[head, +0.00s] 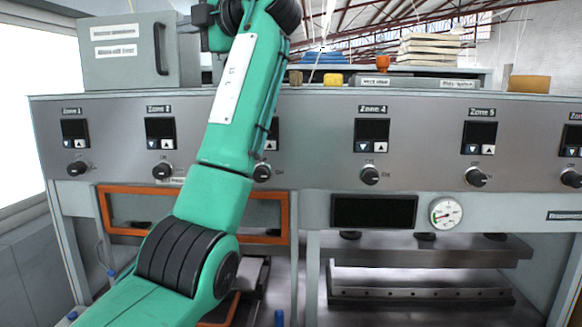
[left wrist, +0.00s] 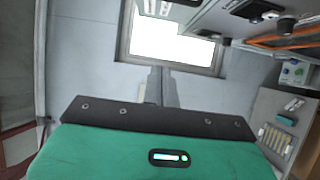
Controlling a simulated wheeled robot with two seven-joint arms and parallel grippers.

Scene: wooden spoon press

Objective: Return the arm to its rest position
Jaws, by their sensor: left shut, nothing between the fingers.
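My left arm (head: 210,200) is green with black joints. It rises from the bottom left of the head view, up across the front of the press, and passes out of the top edge. My left gripper shows in the left wrist view (left wrist: 160,82) as grey fingers beyond the dark plate of the green wrist. The fingers are together, with nothing between them. In the head view only a small dark part near the top edge may belong to it. My right arm and gripper are not in view.
The press panel (head: 325,140) carries zone displays and knobs. Below are an orange-framed window (head: 270,239), partly behind my arm, a gauge (head: 446,212) and metal platens (head: 420,290). A grey cabinet (head: 125,68) stands on top. A bright window (left wrist: 172,45) shows in the left wrist view.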

